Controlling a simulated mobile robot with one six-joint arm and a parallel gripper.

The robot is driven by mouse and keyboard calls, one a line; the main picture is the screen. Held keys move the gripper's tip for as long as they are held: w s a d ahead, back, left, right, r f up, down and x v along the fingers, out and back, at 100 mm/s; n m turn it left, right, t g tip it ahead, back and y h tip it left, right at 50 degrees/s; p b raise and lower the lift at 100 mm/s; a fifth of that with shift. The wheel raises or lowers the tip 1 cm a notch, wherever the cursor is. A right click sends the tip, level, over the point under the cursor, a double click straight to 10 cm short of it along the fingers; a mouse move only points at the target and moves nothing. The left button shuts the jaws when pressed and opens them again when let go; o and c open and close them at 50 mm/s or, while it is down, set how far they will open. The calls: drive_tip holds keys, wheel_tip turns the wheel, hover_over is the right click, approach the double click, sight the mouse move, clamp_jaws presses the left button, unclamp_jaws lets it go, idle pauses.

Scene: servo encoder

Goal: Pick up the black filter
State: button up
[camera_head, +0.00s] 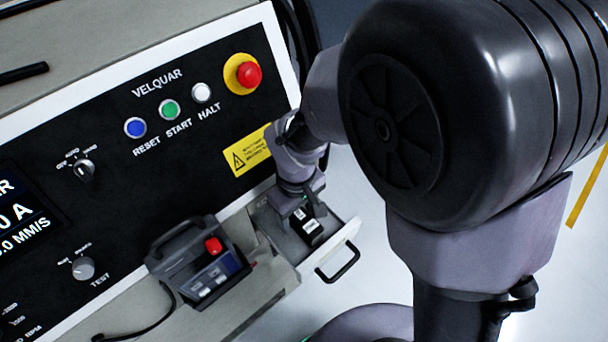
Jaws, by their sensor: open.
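A small black block with white markings, which looks like the black filter (313,234), sits in the pulled-out drawer (340,240) low on the machine's front. My gripper (302,210) points down into the drawer, right over the block's far end. The gripper is open. Its fingers are small and dark against the block, so I cannot tell whether they touch it or straddle it.
The black control panel (110,215) has buttons and a red emergency stop (248,74). A handheld pendant with a red button (213,245) stands left of the drawer. The drawer's black handle (340,266) faces the open floor. My arm covers the right side.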

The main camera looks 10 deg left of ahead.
drive_tip(key=shift+r, duration=0.1)
drive_tip(key=shift+c, duration=0.2)
clamp_jaws()
